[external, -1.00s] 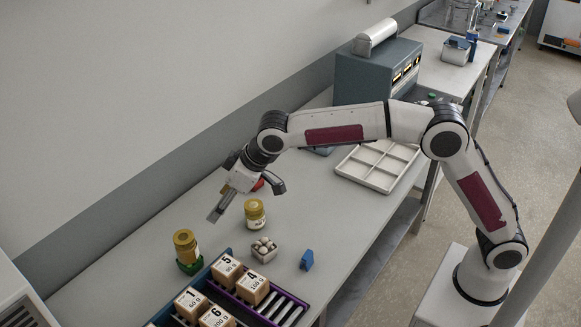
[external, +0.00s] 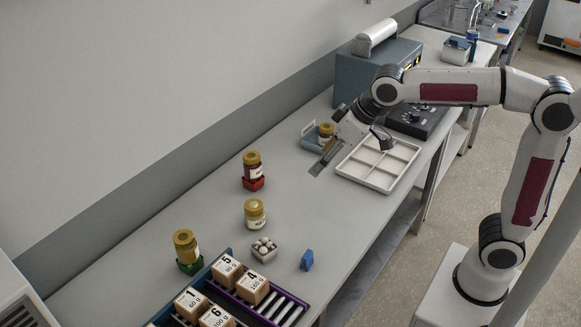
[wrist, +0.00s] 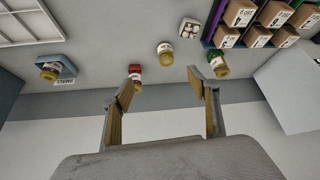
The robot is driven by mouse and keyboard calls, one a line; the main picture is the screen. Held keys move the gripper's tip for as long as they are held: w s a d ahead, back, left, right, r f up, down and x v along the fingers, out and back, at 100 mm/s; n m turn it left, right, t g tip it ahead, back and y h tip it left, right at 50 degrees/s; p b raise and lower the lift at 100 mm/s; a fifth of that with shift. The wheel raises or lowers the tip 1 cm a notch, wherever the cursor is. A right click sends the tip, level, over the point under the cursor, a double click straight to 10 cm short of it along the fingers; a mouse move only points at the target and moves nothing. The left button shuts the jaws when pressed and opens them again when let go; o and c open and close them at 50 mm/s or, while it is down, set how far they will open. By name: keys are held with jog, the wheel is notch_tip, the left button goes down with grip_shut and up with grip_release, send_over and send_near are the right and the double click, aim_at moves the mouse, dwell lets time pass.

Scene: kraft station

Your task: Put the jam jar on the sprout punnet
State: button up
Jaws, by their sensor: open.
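A jar with dark red contents (external: 252,160), which looks like the jam jar, stands upright on a small red base (external: 254,184). It also shows in the wrist view (wrist: 136,72). A punnet of pale round pieces (external: 264,249) stands on the bench with nothing on top; I cannot tell whether these are sprouts. A yellow-lidded jar (external: 255,214) stands behind it. Another yellow-lidded jar (external: 185,243) stands on a green base (external: 189,267), whose contents I cannot make out. My gripper (external: 322,160) is open and empty above the bench, right of the red-based jar and apart from it.
A jar (external: 326,132) sits in a blue-grey tray (external: 308,137) behind my gripper. A white divided tray (external: 378,164) lies to the right. A small blue object (external: 307,260) stands right of the punnet.

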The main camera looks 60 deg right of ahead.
jog(key=s+d+f, duration=0.2)
jog(key=s+d, duration=0.2)
jog(key=s, duration=0.4)
jog(key=s+d+f+m, duration=0.1)
jog(key=s+d+f, duration=0.2)
jog(key=s, duration=0.5)
jog(key=s+d+f+m+h, duration=0.1)
jog(key=s+d+f, duration=0.2)
jog(key=s, duration=0.6)
jog(key=shift+d, duration=1.15)
